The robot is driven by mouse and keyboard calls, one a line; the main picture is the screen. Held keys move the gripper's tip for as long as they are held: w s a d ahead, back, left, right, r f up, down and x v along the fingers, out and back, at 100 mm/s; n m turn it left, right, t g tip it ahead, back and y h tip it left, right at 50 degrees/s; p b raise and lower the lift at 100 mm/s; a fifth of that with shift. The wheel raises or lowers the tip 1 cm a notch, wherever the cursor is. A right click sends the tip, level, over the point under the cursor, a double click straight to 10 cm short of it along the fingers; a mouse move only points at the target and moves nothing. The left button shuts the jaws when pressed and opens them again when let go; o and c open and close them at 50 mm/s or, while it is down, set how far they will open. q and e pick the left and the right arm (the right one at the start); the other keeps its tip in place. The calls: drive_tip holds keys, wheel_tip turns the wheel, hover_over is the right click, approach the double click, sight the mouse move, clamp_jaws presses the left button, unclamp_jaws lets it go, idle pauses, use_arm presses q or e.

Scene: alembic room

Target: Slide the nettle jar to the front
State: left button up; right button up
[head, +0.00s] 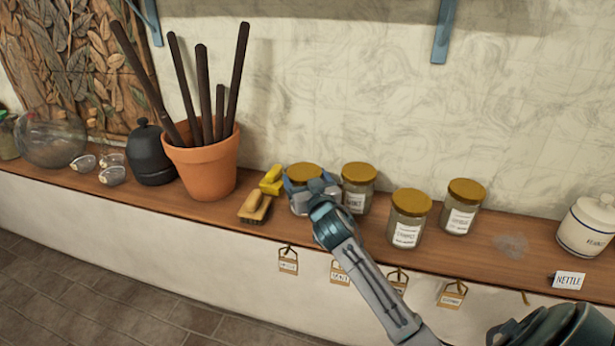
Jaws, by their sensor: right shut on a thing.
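My right gripper (308,190) reaches over the shelf from the bottom right. It is shut on a jar with a golden lid (304,171), which stands on the wooden shelf (210,214). The gripper covers most of this jar and its label, so I cannot tell its name. Three similar jars stand to its right: one close beside it (358,190), one nearer the front edge (408,220) and one farther right (462,207). Their labels are too small to read surely. A white card reading NETTLE (569,280) is at the shelf's front right. My left gripper is out of view.
A yellow-handled brush (258,203) lies just left of the held jar. Farther left are a terracotta pot (205,170) with dark rods and a black vessel (150,155). A white canister (586,225) stands right. A grey dusty patch (511,245) marks the otherwise bare shelf before it.

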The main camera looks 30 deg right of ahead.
drive_tip(key=shift+s+a, duration=1.4)
drive_tip(key=shift+a, duration=0.2)
drive_tip(key=o, duration=1.1)
drive_tip(key=shift+o, duration=0.2)
drive_tip(key=b+v, duration=0.3)
drive_tip(key=v, duration=0.7)
drive_tip(key=shift+s, duration=0.35)
